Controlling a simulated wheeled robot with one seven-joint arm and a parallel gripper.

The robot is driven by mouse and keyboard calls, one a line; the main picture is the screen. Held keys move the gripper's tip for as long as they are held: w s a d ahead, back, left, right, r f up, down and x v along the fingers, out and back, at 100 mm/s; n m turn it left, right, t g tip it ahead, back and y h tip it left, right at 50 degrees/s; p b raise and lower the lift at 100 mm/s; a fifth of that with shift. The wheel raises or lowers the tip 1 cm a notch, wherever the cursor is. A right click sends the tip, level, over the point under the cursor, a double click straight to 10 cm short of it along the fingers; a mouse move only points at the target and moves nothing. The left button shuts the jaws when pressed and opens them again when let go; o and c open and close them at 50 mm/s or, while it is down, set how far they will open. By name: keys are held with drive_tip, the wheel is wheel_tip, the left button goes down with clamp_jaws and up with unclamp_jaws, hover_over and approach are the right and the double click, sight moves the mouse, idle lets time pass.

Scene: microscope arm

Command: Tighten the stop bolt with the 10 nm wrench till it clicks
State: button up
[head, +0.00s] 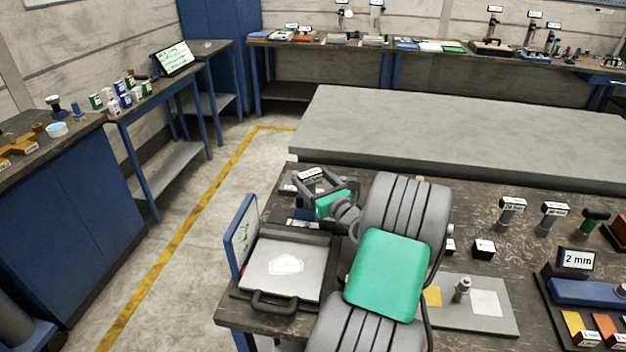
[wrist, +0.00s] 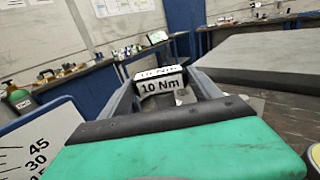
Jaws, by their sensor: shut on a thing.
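My gripper (head: 313,184) is at the far left part of the near bench, beyond a flat device. It is shut on the 10 Nm wrench (wrist: 160,84). The wrench's white "10 Nm" label shows between the fingers in the wrist view, and a small label (head: 311,173) shows there in the head view. The wrench's lower part is hidden behind my gripper and arm. I cannot make out the stop bolt for certain, nor whether the wrench touches anything.
A flat device (head: 255,292) with a dark handle and an upright blue-edged scale board (head: 240,237) stands close in front of my gripper. Two labelled tools (head: 511,212) and a green-handled tool (head: 595,219) stand at right. A grey plate (head: 490,318) carries a small post (head: 462,289).

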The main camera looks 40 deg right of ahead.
drive_tip(key=shift+f, duration=0.2)
drive_tip(key=shift+r, duration=0.1)
idle(0.4)
drive_tip(key=shift+w+a+m+g+h+p, duration=0.15)
drive_tip(key=shift+m+g+h+p, duration=0.45)
drive_tip(key=shift+m+h+p, duration=1)
drive_tip(key=shift+a+m+g+h+p, duration=0.1)
drive_tip(key=shift+m+g+h+p, duration=0.45)
drive_tip(key=shift+h+p, duration=1.45)
drive_tip(key=shift+y+p, duration=0.6)
wheel_tip(320, 180, up, 6)
drive_tip(key=p, duration=0.6)
drive_tip(key=shift+p, duration=0.3)
drive_tip(key=shift+r, duration=0.1)
drive_tip(key=shift+a, duration=0.1)
